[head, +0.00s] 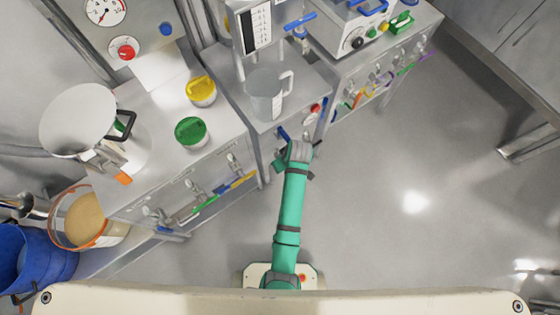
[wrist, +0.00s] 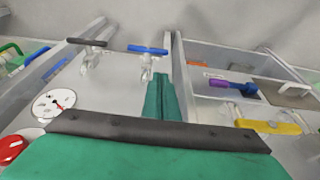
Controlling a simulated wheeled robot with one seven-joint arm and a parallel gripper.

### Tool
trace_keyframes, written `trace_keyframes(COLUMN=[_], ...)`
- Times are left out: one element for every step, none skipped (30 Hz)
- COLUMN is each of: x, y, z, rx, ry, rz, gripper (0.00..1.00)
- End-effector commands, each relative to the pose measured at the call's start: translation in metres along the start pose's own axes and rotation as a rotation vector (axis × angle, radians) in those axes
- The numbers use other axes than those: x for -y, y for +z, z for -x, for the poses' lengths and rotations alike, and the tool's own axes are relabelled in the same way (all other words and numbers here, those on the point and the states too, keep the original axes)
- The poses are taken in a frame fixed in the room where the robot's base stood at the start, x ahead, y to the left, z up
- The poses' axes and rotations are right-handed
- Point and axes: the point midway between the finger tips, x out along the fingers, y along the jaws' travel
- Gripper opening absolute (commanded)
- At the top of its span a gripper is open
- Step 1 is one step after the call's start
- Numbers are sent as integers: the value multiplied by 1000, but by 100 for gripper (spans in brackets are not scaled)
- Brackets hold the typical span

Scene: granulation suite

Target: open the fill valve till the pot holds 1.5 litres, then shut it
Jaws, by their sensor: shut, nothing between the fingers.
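A grey see-through jug with a handle, which looks like the pot (head: 264,100), stands on the middle bench under a white panel with a marked scale (head: 257,27). No liquid level can be made out in it. A blue lever (head: 299,22) sits on a pipe above and right of the pot. My gripper (head: 298,150) is at the bench front, below the pot; its fingers are shut and empty. In the wrist view a blue lever valve (wrist: 148,49) and a black lever valve (wrist: 86,42) lie beyond my fingertips, apart from them. Which lever is the fill valve is unclear.
A dial (wrist: 54,103) and a red knob (wrist: 10,148) are on the panel at left in the wrist view. Yellow (head: 201,91) and green-lidded tubs (head: 191,132) stand on the left bench. Coloured levers line neighbouring bench fronts. The floor (head: 400,200) at right is clear.

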Motion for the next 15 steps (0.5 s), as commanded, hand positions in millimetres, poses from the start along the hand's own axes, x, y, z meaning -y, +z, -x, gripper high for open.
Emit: trace_keyframes(x=[-2, -2, -2, -2, -2, -2, -2, -2, -1, -2, -2, -2, -1, -2, -1], y=[-2, -2, -2, -2, -2, -2, -1, -1, -1, -1, -1, -1, -1, -2, -1], z=[0, -1, -3, -5, -8, -12, -16, -21, -28, -33, -39, -46, -52, -58, -65], rx=[4, 7, 9, 10, 10, 11, 11, 11, 11, 11, 11, 10, 11, 10, 11], ry=[-5, -8, -10, -11, -12, -12, -13, -12, -12, -12, -12, -12, -12, -11, -12], rz=[4, 6, 8, 8, 8, 8, 8, 7, 7, 7, 7, 7, 8, 8, 8], gripper=[0, 0, 0, 0, 0, 0, 0, 0, 0, 0, 0, 0, 0, 0, 0])
